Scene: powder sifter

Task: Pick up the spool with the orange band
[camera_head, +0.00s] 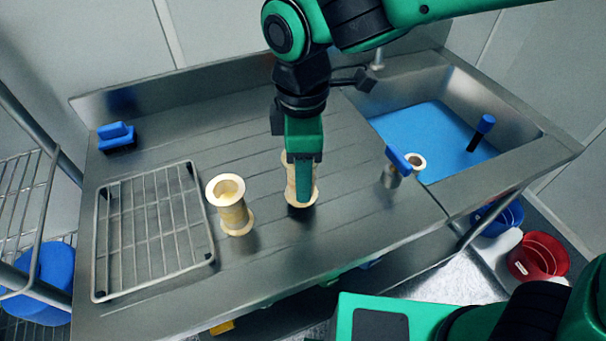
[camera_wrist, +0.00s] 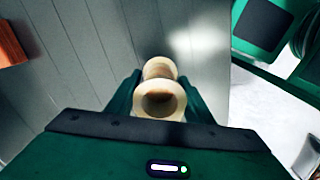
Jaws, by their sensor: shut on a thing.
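My gripper (camera_head: 303,195) points down over the middle of the ribbed steel drainboard and is shut on a cream spool (camera_head: 313,190). In the wrist view this spool (camera_wrist: 160,100) stands between the two fingers, with its round flange and open centre facing the camera. The fingers cover most of its waist, so I cannot see a band on it. I cannot tell whether its lower flange touches the steel. A second cream spool (camera_head: 231,205) stands upright to the left, with a pale yellow band around its waist.
A wire rack (camera_head: 152,230) lies left of the second spool. Bare drainboard lies between.

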